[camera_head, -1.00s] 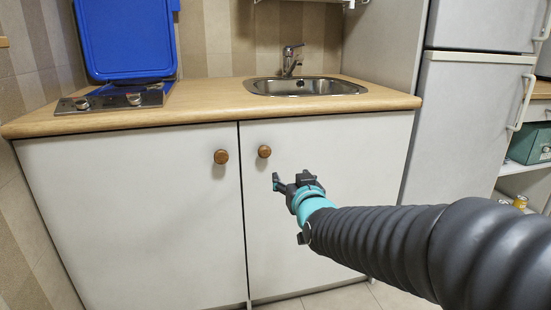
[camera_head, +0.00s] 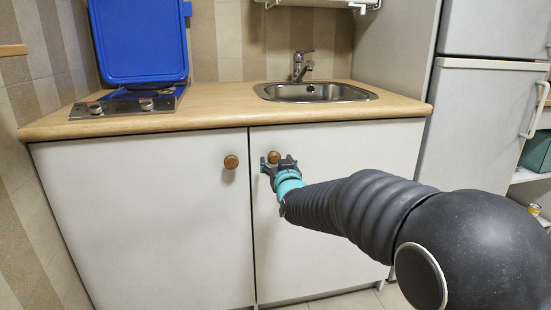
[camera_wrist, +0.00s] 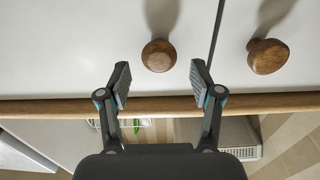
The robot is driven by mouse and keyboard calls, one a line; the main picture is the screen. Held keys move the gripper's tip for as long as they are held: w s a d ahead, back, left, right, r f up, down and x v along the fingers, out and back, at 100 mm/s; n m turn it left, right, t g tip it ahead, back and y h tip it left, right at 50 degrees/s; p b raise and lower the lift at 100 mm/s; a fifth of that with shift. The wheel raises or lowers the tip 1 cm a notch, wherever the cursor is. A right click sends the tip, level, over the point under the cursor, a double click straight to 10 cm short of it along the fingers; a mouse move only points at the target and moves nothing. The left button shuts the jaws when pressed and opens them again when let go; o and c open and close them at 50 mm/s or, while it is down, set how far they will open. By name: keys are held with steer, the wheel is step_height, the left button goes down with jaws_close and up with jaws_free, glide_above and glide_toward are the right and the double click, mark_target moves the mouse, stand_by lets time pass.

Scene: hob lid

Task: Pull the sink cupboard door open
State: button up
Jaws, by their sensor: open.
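The sink cupboard door (camera_head: 330,235) is the white right-hand door under the sink. It is shut, flush with the left door. Its round wooden knob (camera_head: 274,156) is near the door's upper left corner, partly behind my gripper (camera_head: 277,163). In the wrist view, where the picture is upside down, this knob (camera_wrist: 159,55) lies ahead of the gap between the fingers of my gripper (camera_wrist: 160,80). The fingers are open, one on each side, and do not appear to touch the knob.
The left door (camera_head: 140,225) is shut, with its own wooden knob (camera_head: 231,162) close by. The wooden worktop (camera_head: 220,105) overhangs above, holding the sink (camera_head: 315,92) and the hob with raised blue lid (camera_head: 140,45). A fridge (camera_head: 480,125) stands at the right.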

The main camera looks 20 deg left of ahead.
steer(key=shift+x, duration=1.1)
jaws_close()
steer(key=shift+s, duration=0.15)
